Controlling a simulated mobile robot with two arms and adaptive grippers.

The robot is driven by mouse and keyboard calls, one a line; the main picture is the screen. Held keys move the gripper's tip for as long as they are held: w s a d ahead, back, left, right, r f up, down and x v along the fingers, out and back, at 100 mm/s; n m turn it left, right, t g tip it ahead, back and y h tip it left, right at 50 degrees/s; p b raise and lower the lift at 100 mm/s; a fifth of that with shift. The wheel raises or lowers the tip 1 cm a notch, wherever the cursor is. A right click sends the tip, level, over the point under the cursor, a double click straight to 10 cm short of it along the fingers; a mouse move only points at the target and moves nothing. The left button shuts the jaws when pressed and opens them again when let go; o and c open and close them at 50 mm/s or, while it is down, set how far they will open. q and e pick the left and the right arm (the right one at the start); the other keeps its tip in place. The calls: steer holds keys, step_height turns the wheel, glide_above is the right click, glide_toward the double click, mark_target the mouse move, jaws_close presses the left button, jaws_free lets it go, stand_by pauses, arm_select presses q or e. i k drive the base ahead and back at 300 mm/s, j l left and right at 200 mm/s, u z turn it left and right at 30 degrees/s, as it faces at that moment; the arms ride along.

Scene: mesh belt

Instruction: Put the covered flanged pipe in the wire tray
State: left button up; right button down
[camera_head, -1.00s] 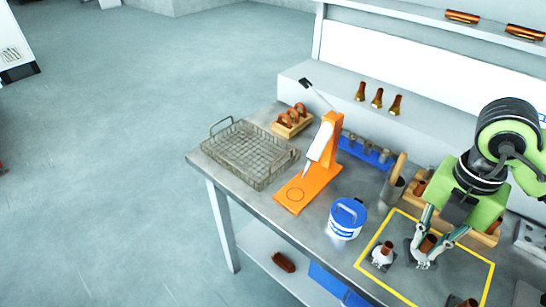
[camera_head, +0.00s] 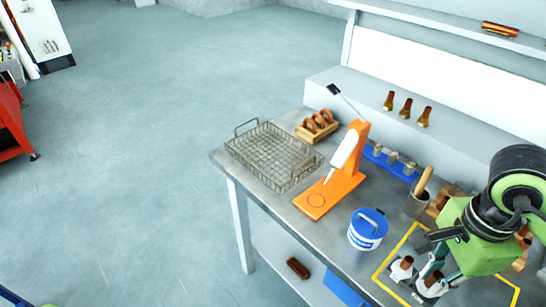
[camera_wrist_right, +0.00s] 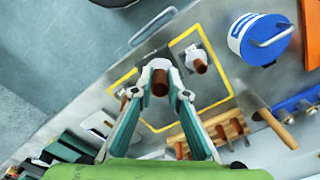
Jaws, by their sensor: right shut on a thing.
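My right gripper (camera_head: 432,284) is shut on a flanged pipe (camera_wrist_right: 160,84), a copper tube with a white cover around its base. It is over the yellow-outlined area of the bench. How far it is off the bench I cannot tell. A similar white-covered pipe (camera_head: 402,268) stands close beside it, to its left in the head view; it also shows in the right wrist view (camera_wrist_right: 197,60). The wire tray (camera_head: 277,152) is a rectangular mesh basket with raised handles at the bench's far left, apart from the gripper, and looks empty. My left gripper is not in view.
Between gripper and tray stand a blue-lidded white tub (camera_head: 367,232) and an orange stand (camera_head: 345,185) with a tilted white tool. A wooden rack (camera_head: 317,128) with copper rings sits behind the tray. A blue rack (camera_head: 389,163) stands further right.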

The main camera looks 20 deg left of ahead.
mark_target(260, 148)
steer(key=u, duration=0.35)
steer(key=i+j+u, duration=0.5)
steer(key=u, duration=0.35)
steer(key=i, duration=0.4)
